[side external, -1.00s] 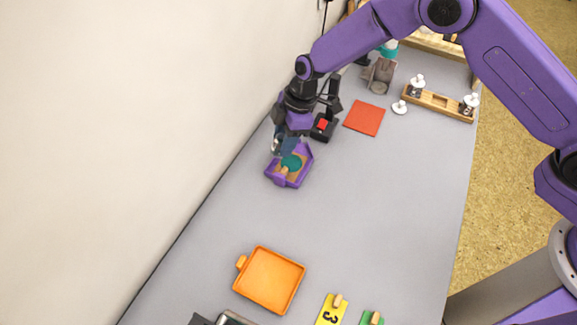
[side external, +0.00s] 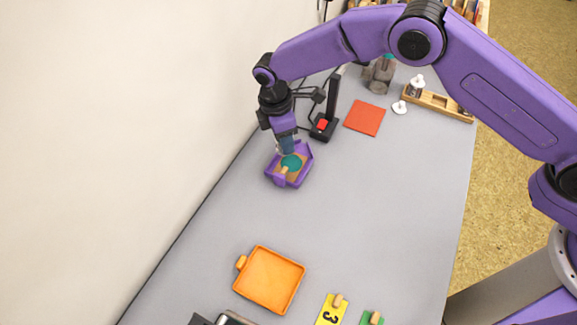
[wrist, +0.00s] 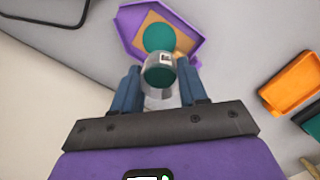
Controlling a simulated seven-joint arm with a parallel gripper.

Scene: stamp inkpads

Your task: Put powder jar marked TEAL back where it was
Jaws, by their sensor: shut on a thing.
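My gripper (wrist: 160,84) is shut on a small clear jar (wrist: 158,82) with teal inside and a white label, in the wrist view. The label's writing is too small to read. In the side view my gripper (side external: 287,148) points down at the far edge of a purple tray (side external: 303,165); the jar is mostly hidden there. The tray (wrist: 187,30) has a brown floor with a round teal patch (wrist: 157,36) on it. The patch (side external: 291,162) also shows in the side view. I cannot tell whether the jar touches the tray.
A wooden rack (side external: 440,104) and a grey holder (side external: 379,75) are farther back. An orange tray (side external: 269,280) is nearer. The wall is close on the left; the table's middle is clear.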

